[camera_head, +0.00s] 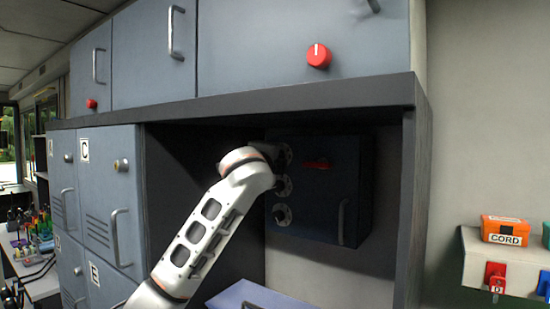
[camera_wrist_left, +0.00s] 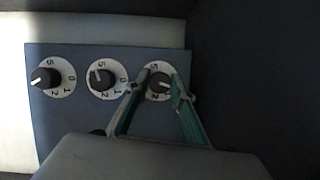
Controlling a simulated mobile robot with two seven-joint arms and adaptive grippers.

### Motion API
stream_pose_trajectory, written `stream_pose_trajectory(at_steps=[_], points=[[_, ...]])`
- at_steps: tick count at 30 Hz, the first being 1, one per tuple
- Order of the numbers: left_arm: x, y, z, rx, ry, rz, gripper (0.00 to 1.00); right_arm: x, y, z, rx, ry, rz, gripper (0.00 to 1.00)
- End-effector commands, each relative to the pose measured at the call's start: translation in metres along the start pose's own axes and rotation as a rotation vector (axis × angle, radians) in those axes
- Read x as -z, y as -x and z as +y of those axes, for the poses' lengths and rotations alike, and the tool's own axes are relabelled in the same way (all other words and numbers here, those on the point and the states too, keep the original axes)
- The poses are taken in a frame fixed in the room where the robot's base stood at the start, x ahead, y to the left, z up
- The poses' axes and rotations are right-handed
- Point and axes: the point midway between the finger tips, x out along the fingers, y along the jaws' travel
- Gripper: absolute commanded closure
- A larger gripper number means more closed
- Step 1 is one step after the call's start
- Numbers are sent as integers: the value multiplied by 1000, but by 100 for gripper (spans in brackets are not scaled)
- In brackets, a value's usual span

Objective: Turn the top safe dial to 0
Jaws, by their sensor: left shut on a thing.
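The dark blue safe (camera_head: 318,190) sits in the open cubby and has three round dials in a column on its left side. The top dial (camera_head: 283,153) is partly covered by my left arm's end. The middle dial (camera_head: 282,186) and bottom dial (camera_head: 282,215) are uncovered. In the left wrist view the column lies sideways, and the top dial (camera_wrist_left: 160,71) is at the right. My left gripper (camera_wrist_left: 161,88) is shut on its black knob, one green finger on each side. The top dial's pointer setting is hard to read. My right gripper is not in view.
The cubby's right wall (camera_head: 412,200) and top shelf edge (camera_head: 270,100) surround the safe. A lavender surface (camera_head: 262,296) lies below. Lockers (camera_head: 108,200) stand left, and an orange CORD box (camera_head: 504,230) is at right.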

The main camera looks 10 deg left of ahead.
Motion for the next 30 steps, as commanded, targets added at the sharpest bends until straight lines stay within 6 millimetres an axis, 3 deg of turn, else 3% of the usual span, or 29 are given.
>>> stream_pose_trajectory(at_steps=[12, 30], points=[[1, 0, -1, -95, 229, 1, 98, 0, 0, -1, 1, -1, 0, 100], [0, 0, -1, -117, 282, 0, 98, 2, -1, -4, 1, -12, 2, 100]])
